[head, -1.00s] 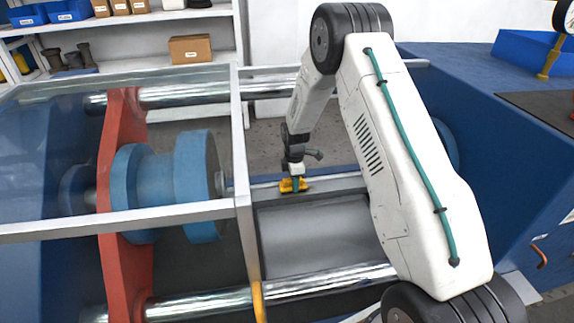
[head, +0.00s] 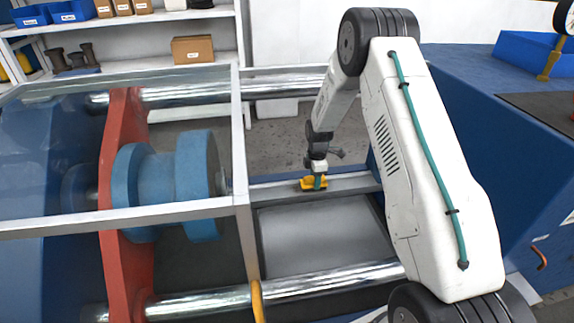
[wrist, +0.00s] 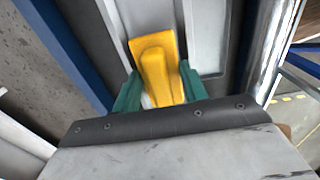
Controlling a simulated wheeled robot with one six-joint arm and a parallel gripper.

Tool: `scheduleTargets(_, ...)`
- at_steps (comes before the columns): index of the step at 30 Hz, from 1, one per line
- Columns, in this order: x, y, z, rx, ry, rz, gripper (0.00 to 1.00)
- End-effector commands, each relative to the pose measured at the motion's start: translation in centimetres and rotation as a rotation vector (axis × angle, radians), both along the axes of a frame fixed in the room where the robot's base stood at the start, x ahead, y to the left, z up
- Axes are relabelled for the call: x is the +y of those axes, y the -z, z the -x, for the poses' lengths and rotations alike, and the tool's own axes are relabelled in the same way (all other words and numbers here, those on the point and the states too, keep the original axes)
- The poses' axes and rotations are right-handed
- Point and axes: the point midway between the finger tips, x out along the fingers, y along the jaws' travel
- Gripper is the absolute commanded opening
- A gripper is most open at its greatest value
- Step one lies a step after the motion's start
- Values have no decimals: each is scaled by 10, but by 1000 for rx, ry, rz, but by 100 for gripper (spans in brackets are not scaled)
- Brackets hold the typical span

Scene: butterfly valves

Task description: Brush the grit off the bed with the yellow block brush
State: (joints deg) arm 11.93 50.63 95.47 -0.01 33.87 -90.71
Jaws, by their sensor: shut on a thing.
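The yellow block brush (head: 308,184) is at the far edge of the grey bed (head: 320,236), on or just above the pale rail there; contact is hard to tell. My gripper (head: 318,176) is shut on the brush from above. In the wrist view the yellow brush (wrist: 158,72) sits between the two teal fingertips (wrist: 157,90). The brush's bristles are hidden. I cannot make out any grit on the part of the bed that shows.
Polished bars (head: 330,280) run along the near and far sides of the bed. A clear guard with a pale frame (head: 240,150) stands at left, over a blue flanged valve body (head: 165,185) and red plate (head: 122,150). A blue wall (head: 470,150) rises at right.

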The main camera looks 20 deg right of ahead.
Motion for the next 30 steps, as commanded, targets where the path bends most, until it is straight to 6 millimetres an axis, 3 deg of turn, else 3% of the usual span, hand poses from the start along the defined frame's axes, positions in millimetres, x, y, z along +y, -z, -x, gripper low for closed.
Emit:
scheduleTargets(6, -12, 0, 2, 1, 6, 0, 22)
scheduleTargets(30, 38, 0, 0, 2, 17, 0, 22)
